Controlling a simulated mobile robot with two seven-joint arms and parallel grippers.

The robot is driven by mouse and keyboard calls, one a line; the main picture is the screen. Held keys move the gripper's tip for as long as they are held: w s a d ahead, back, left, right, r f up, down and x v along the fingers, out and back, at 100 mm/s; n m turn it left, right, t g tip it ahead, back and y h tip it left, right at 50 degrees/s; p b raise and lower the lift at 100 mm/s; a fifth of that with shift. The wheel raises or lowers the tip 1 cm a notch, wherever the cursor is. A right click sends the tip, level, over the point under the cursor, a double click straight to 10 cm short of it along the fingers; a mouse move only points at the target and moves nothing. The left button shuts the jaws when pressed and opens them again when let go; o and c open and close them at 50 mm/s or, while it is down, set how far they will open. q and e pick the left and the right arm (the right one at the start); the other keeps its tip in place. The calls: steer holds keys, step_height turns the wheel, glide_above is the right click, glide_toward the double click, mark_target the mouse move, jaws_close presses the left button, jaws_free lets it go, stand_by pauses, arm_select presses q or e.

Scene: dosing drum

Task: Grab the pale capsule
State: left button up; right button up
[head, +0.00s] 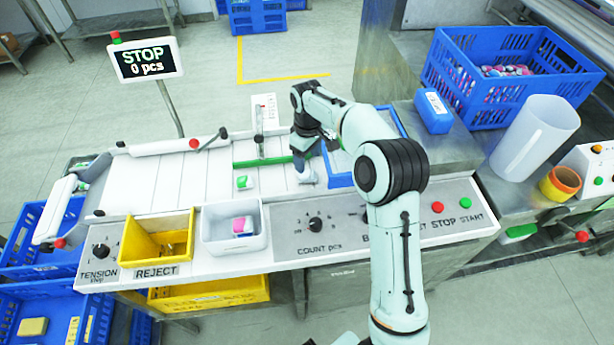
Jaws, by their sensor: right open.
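My right arm reaches in from the bottom, and its gripper (307,174) points down at the right end of the white slatted belt (165,185), beside the green bar. Its jaws are open; they are small here, and I cannot make out a separate pale capsule at the fingertips. A green and white piece (242,182) lies on the belt to the left of the gripper, apart from it. A white bin (234,245) in front holds a few pink, white and blue pieces (243,226). My left gripper does not show.
The green bar (262,161) crosses the belt behind the gripper. A blue-rimmed tray (340,180) stands close on its right, partly hidden by my arm. A yellow reject bin (140,249) is front left. A blue crate (480,110) and a white jug (533,138) stand right.

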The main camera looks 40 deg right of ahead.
mark_target(307, 174)
step_height(307, 174, down, 6)
steer(key=shift+a+f, duration=0.15)
steer(key=shift+f, duration=0.1)
steer(key=c, duration=0.8)
